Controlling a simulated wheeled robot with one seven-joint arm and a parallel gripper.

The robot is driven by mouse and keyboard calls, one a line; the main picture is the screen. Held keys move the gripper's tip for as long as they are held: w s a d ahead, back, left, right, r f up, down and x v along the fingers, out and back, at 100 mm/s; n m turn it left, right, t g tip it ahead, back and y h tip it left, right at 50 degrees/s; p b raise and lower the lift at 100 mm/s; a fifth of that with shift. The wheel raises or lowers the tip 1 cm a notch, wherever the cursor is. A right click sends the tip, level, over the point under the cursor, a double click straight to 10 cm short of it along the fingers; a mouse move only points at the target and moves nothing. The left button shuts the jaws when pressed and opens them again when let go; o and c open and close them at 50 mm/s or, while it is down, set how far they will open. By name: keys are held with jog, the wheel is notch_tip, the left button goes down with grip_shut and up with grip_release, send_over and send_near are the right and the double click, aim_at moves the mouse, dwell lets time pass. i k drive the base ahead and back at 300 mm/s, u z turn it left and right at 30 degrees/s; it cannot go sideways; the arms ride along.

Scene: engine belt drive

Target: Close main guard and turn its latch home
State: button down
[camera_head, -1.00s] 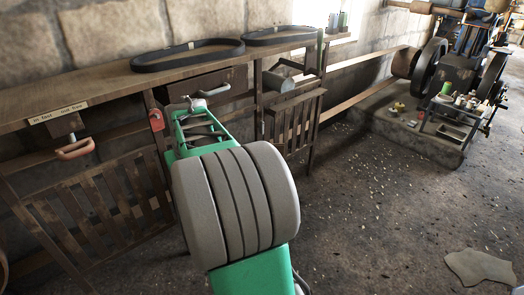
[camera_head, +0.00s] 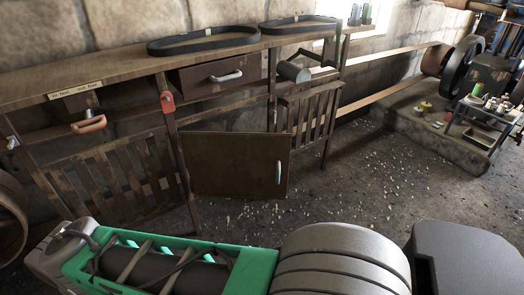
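Two slatted wooden guards hang below the bench: a larger left one (camera_head: 112,182) and a smaller right one (camera_head: 308,115). I cannot tell for certain which is the main guard, nor whether either is fully shut. A red latch-like piece (camera_head: 168,101) sits on the post at the right of the larger guard. A small metal piece (camera_head: 12,143) is on the far-left post. My green and grey arm lies across the bottom of the view. Its grey end (camera_head: 62,250) is at lower left, in front of and apart from the guards. My gripper's fingers cannot be made out.
A brown panel with a metal handle (camera_head: 240,165) stands between the guards, below a drawer (camera_head: 220,76). An orange-brown handle (camera_head: 88,124) hangs below the bench at left. Two black belts (camera_head: 203,41) lie on the bench top. Machinery (camera_head: 485,75) stands at right. Floor at centre right is clear except for scraps.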

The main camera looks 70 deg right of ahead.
aim_at(231, 165)
jog(key=k, duration=0.7)
jog(key=z, duration=0.8)
jog(key=i, duration=0.5)
jog(key=z, duration=0.05)
